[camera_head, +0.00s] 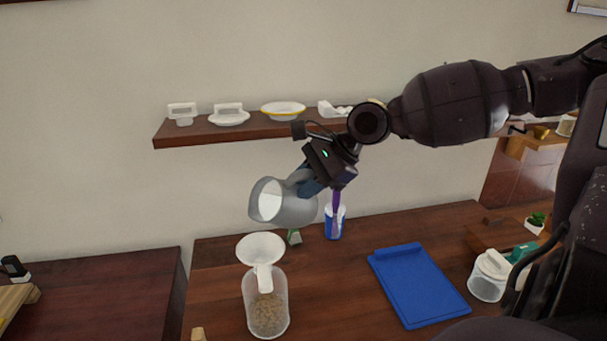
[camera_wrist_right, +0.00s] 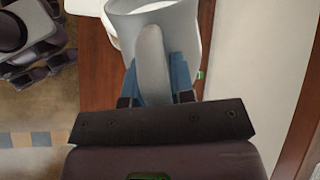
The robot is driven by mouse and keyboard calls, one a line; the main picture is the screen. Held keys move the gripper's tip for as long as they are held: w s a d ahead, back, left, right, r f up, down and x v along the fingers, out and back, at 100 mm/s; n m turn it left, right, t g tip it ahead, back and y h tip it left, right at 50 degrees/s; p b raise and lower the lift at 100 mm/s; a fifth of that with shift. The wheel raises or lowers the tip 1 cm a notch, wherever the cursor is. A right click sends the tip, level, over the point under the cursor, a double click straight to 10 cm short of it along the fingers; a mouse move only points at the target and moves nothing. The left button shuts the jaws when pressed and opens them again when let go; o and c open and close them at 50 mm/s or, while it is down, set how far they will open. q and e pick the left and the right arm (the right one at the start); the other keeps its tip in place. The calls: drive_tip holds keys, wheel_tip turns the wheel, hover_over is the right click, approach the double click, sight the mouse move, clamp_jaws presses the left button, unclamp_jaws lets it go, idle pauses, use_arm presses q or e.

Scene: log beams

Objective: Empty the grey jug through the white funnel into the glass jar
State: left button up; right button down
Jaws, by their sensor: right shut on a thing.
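The grey jug (camera_head: 295,208) is in the air, tilted with its mouth to the left, above and to the right of the white funnel (camera_head: 260,250). Something white shows inside its mouth. My right gripper (camera_head: 306,183) is shut on the jug's handle; in the right wrist view the blue fingers (camera_wrist_right: 158,80) sit on both sides of the grey handle (camera_wrist_right: 151,60). The funnel sits in the top of the glass jar (camera_head: 267,308), which holds brownish grains in its lower part. No stream shows between jug and funnel. My left gripper is not in view.
A blue tray (camera_head: 418,284) lies right of the jar. A blue and white cup (camera_head: 335,222) with a purple item stands behind. A lidded clear container (camera_head: 487,277) stands at the right. A wall shelf (camera_head: 180,134) with white dishes hangs behind the arm.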

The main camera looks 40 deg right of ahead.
drive_tip(key=shift+d+r+y+p, duration=0.15)
drive_tip(key=shift+r+y+p, duration=0.05)
drive_tip(key=shift+y+p, duration=0.2)
drive_tip(key=shift+d+f+m+y, duration=0.2)
drive_tip(key=shift+d+m+y, duration=0.2)
drive_tip(key=shift+y, duration=0.6)
drive_tip(key=shift+t, duration=0.3)
drive_tip(key=shift+f+y, duration=0.1)
drive_tip(key=shift+y, duration=0.2)
drive_tip(key=shift+d+f+m+y, duration=0.1)
drive_tip(key=shift+f+m+y, duration=0.3)
drive_tip(key=shift+y, duration=0.2)
drive_tip(key=shift+f+y, duration=0.1)
drive_tip(key=shift+y, duration=0.2)
